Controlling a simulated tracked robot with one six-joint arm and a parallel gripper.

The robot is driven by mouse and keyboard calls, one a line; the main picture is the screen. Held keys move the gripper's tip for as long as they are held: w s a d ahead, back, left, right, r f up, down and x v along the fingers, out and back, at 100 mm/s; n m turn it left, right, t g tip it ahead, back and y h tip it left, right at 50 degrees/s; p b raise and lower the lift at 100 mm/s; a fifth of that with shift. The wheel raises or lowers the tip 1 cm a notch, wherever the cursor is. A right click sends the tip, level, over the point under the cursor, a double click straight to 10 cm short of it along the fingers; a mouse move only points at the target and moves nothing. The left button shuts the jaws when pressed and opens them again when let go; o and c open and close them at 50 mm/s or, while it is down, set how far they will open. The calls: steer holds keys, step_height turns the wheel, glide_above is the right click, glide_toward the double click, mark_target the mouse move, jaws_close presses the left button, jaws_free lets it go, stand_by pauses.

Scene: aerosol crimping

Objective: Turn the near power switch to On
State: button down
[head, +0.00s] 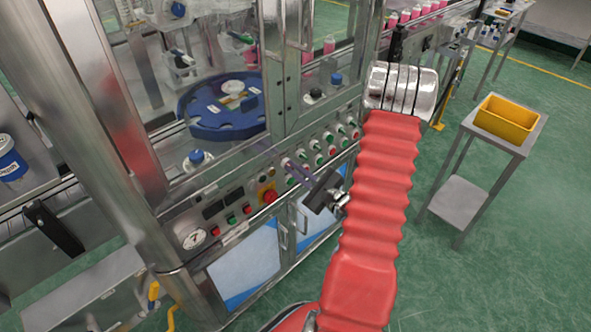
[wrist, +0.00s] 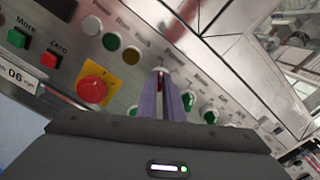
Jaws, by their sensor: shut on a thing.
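My gripper (head: 288,163) reaches from the right to the control panel on the front of the machine. In the wrist view its two purple fingers (wrist: 160,82) are shut on a small switch (wrist: 160,70) with a pale round rim, and some red shows between the fingertips. I take this as the near power switch. The fingers cover most of it, so its setting cannot be read. In the head view the fingers hide the switch. More switches (wrist: 188,101) with green parts stand in a row just to the right of the fingers.
A red emergency stop (head: 268,195) on a yellow base sits left of the fingers. Green (wrist: 111,41) and amber lamps are close by. A pressure gauge (head: 193,238) is at the panel's left end. A small table with a yellow bin (head: 506,119) stands at right, with free floor around it.

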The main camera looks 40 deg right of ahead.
steer(key=shift+m, duration=0.4)
steer(key=m, duration=1.1)
steer(key=shift+d, duration=0.1)
stand_by(0.3)
stand_by(0.3)
steer(key=c, duration=1.9)
jaws_free()
